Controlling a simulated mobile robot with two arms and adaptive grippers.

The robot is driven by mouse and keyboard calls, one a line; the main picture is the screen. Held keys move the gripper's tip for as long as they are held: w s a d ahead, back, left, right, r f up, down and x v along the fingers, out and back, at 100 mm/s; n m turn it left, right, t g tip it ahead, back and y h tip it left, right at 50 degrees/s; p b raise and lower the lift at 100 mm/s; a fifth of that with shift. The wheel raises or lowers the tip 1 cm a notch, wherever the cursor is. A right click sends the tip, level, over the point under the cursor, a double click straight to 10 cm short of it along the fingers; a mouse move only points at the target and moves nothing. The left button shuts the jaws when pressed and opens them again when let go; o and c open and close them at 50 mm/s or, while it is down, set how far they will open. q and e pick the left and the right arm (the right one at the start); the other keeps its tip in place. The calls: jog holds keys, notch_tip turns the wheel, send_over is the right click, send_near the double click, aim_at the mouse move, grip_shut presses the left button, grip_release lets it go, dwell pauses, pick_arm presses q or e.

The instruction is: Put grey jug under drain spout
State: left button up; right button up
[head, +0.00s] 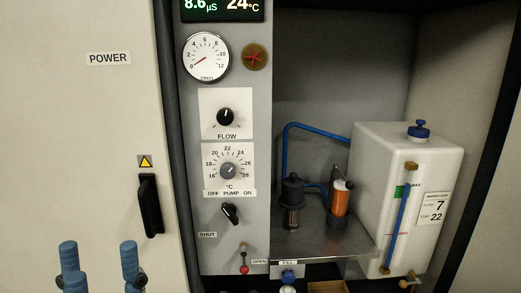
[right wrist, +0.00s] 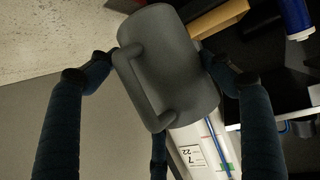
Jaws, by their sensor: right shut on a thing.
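The grey jug (right wrist: 178,75) fills the middle of the right wrist view, its handle toward the left finger. My right gripper (right wrist: 162,72) has a finger on each side of the jug and is shut on it. The jug and right gripper do not show in the head view. My left gripper (head: 99,262) is at the bottom left of the head view, fingers apart, with nothing visible between them. A brass tap (head: 410,278) shows low on the white tank; I cannot tell whether it is the drain spout.
The white tank (head: 385,190) stands right in the cabinet recess, beside a metal shelf (head: 315,240) with pump parts and blue tubing. The control panel (head: 222,170) is in the middle. A black door handle (head: 150,205) juts out at left. A blue cap (head: 289,276) sits below the shelf.

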jog(key=w+d+r+n+y, duration=0.4)
jog(key=w+d+r, duration=0.2)
jog(key=d+r, duration=0.55)
jog(key=w+a+r+m+h, duration=0.1)
jog(key=w+a+r+m, duration=0.1)
jog(key=w+a+r, duration=0.9)
jog(key=s+a+r+m+h, duration=0.2)
jog(key=s+a+r, duration=0.25)
jog(key=r, duration=0.35)
jog(key=s+a+r+m+h, duration=0.1)
jog(key=s+a+r+h, duration=0.15)
jog(key=a+r, duration=0.45)
jog(key=s+a+r+n+y, duration=0.1)
jog(key=a+y, duration=0.1)
jog(key=a, duration=0.7)
jog(key=s+a+r+n+y, duration=0.1)
jog(key=a+r+n+y, duration=0.1)
jog(key=a, duration=0.7)
jog(key=shift+s+a+r, duration=0.15)
jog(key=shift+s+a, duration=0.05)
jog(key=shift+s, duration=0.05)
